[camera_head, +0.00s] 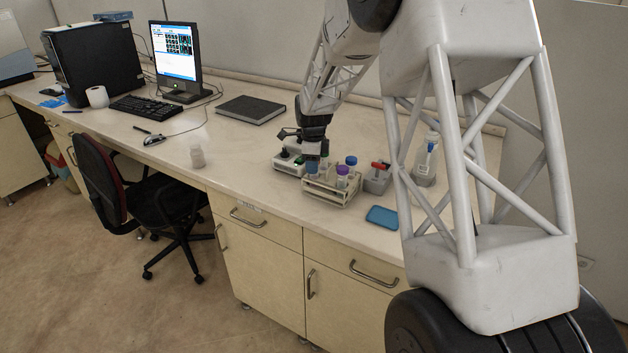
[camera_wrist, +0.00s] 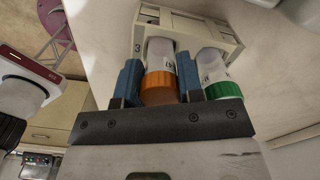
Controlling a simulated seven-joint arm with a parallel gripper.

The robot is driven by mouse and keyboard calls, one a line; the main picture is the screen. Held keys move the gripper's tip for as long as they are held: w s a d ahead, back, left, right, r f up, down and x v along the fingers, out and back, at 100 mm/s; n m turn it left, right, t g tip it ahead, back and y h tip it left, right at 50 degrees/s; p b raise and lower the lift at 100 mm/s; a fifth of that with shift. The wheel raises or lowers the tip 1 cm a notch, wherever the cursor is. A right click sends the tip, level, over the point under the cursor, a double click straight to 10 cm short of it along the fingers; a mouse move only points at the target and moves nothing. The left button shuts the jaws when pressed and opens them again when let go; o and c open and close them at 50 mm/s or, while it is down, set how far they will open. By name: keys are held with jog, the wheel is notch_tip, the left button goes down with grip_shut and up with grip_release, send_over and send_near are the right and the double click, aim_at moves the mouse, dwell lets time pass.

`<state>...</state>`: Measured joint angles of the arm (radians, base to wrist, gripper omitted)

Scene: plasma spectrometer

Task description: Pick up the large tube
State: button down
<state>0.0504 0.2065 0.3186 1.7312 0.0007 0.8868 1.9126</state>
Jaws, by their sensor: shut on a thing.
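A clear tube with an orange cap (camera_wrist: 160,86) is between the blue fingertips of my gripper (camera_wrist: 159,74) in the wrist view. The gripper is shut on it at the cap. The tube's far end reaches to the pale rack (camera_wrist: 190,28); how deep it sits there I cannot tell. A tube with a green cap (camera_wrist: 222,89) is just right of the right finger. In the head view my gripper (camera_head: 313,166) is at the left part of the rack (camera_head: 330,195) and hides the orange cap. Tubes with a purple cap (camera_head: 343,170) and a blue cap (camera_head: 351,160) stand in the rack.
A small device (camera_head: 289,163) stands close left of the rack. A grey holder with a red-topped item (camera_head: 378,180) and a bottle (camera_head: 425,165) are to the right. A blue tray (camera_head: 382,217) lies in front. The counter left of the device is mostly clear.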

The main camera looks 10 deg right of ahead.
jog(key=shift+r, duration=0.1)
jog(key=shift+r, duration=4.95)
